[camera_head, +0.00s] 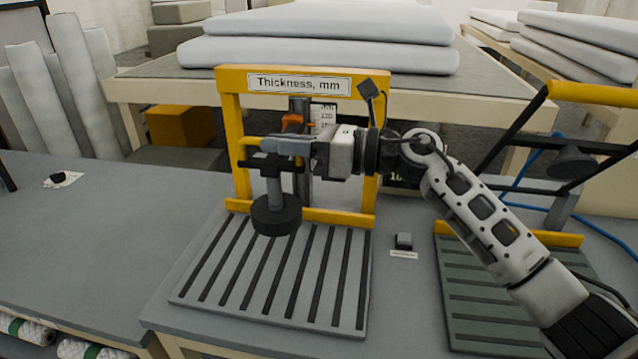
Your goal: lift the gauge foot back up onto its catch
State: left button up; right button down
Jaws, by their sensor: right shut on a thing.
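The thickness gauge is a yellow frame (230,110) with a "Thickness, mm" sign, standing at the back of a grey slatted plate (204,290). Its foot is a dark round disc (276,216) on a grey stem, low over the plate's back part; I cannot tell whether it touches the slats. A yellow handle (249,141) sticks out left above the foot. My right gripper (264,150) reaches in from the right and is shut on the handle, its fingers covering part of it. An orange piece (292,120), possibly the catch, sits above, beside the scale. My left gripper is out of view.
A second yellow-and-black frame with a green slatted plate (480,318) stands at the right, partly behind my right arm. A small dark block (404,240) lies between the plates. White wadding slabs (320,55) lie on the table behind. The left table top is mostly clear.

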notch_tip(320, 180, up, 3)
jog(key=shift+f, duration=0.2)
jog(key=shift+r+p, duration=0.35)
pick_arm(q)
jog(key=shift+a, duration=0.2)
pick_arm(e)
jog(key=shift+r, duration=0.2)
jog(key=c, duration=1.5)
grip_release()
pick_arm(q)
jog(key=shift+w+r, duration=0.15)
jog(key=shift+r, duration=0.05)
pick_arm(e)
jog(key=shift+f, duration=0.15)
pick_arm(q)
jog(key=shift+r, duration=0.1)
